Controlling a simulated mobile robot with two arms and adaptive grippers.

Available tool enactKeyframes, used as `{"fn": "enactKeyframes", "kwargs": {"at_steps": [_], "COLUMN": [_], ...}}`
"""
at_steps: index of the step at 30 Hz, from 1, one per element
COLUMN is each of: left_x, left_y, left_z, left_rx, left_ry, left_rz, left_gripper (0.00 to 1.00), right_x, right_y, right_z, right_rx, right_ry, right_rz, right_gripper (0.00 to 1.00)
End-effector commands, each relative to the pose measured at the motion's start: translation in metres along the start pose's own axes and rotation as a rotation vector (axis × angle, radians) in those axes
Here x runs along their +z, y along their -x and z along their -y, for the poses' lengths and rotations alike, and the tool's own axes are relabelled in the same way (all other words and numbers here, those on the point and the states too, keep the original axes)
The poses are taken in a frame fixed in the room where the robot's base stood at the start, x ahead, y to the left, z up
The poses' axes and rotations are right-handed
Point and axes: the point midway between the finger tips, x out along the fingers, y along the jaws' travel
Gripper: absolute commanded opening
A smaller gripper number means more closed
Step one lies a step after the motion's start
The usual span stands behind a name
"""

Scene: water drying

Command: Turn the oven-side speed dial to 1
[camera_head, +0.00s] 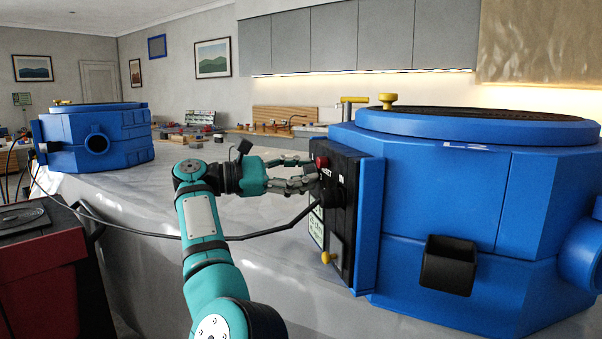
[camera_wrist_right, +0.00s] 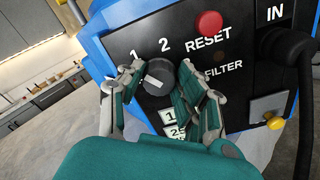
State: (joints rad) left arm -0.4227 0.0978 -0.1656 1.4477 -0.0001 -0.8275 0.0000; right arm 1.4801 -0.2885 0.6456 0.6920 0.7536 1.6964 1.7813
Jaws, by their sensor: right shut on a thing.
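The speed dial (camera_wrist_right: 159,72) is a dark round knob with a white mark on a black panel, seen in the right wrist view. The numbers 1 and 2 are printed above it, with 1 to the left. The white mark lies slantwise across the knob; which number it points to I cannot tell. My right gripper (camera_wrist_right: 160,82) has one finger on each side of the dial and is shut on it. In the head view the right gripper (camera_head: 312,178) reaches the panel (camera_head: 348,220) on the side of the near blue machine (camera_head: 450,190), and the dial is hidden. My left gripper is out of view.
A red RESET button (camera_wrist_right: 208,23) sits beside the dial. A black cable (camera_wrist_right: 305,95) plugs into the IN socket, and a yellow-tipped switch (camera_wrist_right: 274,121) is below. Another blue machine (camera_head: 95,135) stands at far left on the grey counter (camera_head: 140,205).

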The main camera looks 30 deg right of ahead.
Motion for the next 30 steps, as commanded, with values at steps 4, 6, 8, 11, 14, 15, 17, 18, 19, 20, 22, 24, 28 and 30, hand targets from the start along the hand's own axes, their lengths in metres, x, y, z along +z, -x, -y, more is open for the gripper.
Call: {"fn": "enactKeyframes", "kwargs": {"at_steps": [4,6,8,11,14,15,17,18,19,20,22,24,28,30], "left_x": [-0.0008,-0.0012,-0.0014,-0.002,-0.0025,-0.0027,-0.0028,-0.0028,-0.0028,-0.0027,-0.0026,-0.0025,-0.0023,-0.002], "left_y": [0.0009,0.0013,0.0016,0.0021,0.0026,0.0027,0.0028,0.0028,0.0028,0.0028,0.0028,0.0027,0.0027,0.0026], "left_z": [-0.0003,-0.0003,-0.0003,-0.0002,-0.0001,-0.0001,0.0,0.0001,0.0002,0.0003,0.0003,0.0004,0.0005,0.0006], "left_rx": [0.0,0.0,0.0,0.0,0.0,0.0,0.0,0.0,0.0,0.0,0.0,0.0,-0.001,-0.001], "left_ry": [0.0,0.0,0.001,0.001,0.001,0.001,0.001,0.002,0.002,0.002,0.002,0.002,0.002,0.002], "left_rz": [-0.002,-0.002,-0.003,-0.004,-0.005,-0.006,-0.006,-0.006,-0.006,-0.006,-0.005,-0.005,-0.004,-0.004], "left_gripper": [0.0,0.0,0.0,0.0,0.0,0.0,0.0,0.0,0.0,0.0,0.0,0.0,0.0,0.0], "right_x": [0.0002,0.0003,0.0004,0.0005,0.0004,0.0004,0.0004,0.0004,0.0004,0.0004,0.0004,0.0004,0.0004,0.0003], "right_y": [-0.0005,-0.0004,-0.0003,-0.0003,-0.0003,-0.0002,-0.0003,-0.0003,-0.0003,-0.0003,-0.0003,-0.0003,-0.0003,-0.0002], "right_z": [0.0001,0.0002,0.0002,0.0003,0.0003,0.0003,0.0003,0.0004,0.0004,0.0004,0.0004,0.0004,0.0004,0.0004], "right_rx": [0.0,0.0,0.0,0.0,0.0,0.0,0.0,0.0,0.0,0.0,0.0,0.0,0.0,0.0], "right_ry": [-0.066,-0.088,-0.102,-0.118,-0.126,-0.127,-0.128,-0.128,-0.128,-0.127,-0.127,-0.127,-0.126,-0.126], "right_rz": [0.001,0.002,0.002,0.002,0.002,0.002,0.002,0.002,0.002,0.002,0.002,0.002,0.002,0.001], "right_gripper": [0.02,0.02,0.02,0.02,0.02,0.02,0.02,0.02,0.02,0.02,0.02,0.02,0.49,0.57]}}
